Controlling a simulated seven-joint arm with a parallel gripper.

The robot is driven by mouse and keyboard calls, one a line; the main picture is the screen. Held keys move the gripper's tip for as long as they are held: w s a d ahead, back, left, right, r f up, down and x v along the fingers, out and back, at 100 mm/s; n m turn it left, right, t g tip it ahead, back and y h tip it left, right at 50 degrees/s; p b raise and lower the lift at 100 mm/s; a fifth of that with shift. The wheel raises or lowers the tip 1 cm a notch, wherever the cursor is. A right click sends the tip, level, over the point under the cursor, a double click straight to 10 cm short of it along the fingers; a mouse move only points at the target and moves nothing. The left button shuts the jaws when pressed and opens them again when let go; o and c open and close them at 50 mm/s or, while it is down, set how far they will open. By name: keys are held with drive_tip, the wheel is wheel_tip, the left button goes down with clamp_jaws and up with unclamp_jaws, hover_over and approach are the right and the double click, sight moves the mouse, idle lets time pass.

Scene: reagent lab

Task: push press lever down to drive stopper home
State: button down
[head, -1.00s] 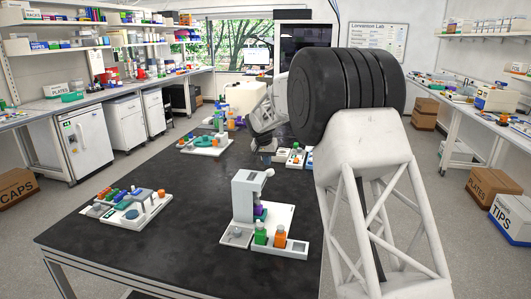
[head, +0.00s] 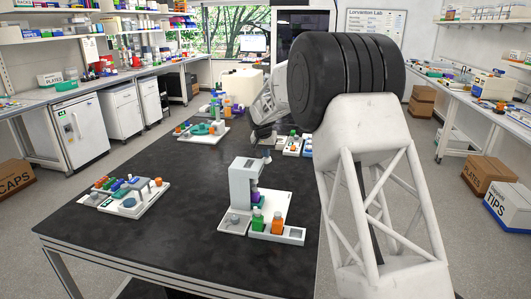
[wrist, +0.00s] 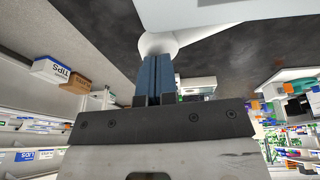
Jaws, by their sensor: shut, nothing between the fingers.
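The white stopper press (head: 243,185) stands upright on its white base near the table's front. A purple vial (head: 254,195) sits under its head; the stopper is too small to make out. My gripper (head: 266,151) is just behind and above the press's top right, near the pale lever end, which I cannot separate clearly there. In the wrist view my gripper (wrist: 155,62) has its blue fingers together and empty. Their tips are at a white rounded knob (wrist: 165,43), apparently the lever's; touching or just apart, I cannot tell. A white press part (wrist: 230,12) fills the top.
A tray with a green bottle (head: 257,220) and an orange bottle (head: 277,224) adjoins the press at the front. A rack of small parts (head: 125,195) lies at left, another station (head: 203,130) behind. The black tabletop (head: 180,175) between is bare.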

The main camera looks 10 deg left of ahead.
drive_tip(key=shift+d+f+y, duration=0.25)
drive_tip(key=shift+y, duration=0.05)
drive_tip(key=shift+d+f+y, duration=0.45)
drive_tip(key=shift+f+y, duration=0.2)
drive_tip(key=shift+y, duration=0.15)
drive_tip(key=shift+d+f+m+y, duration=0.15)
drive_tip(key=shift+d+f+y, duration=0.05)
drive_tip(key=shift+f+y, duration=0.45)
drive_tip(key=shift+d+f+m+y, duration=0.2)
drive_tip(key=shift+f+y, duration=0.3)
drive_tip(key=shift+y, duration=0.25)
drive_tip(key=shift+d+f, duration=0.1)
drive_tip(key=shift+f, duration=0.2)
drive_tip(key=shift+d+f, duration=0.1)
drive_tip(key=shift+f, duration=0.95)
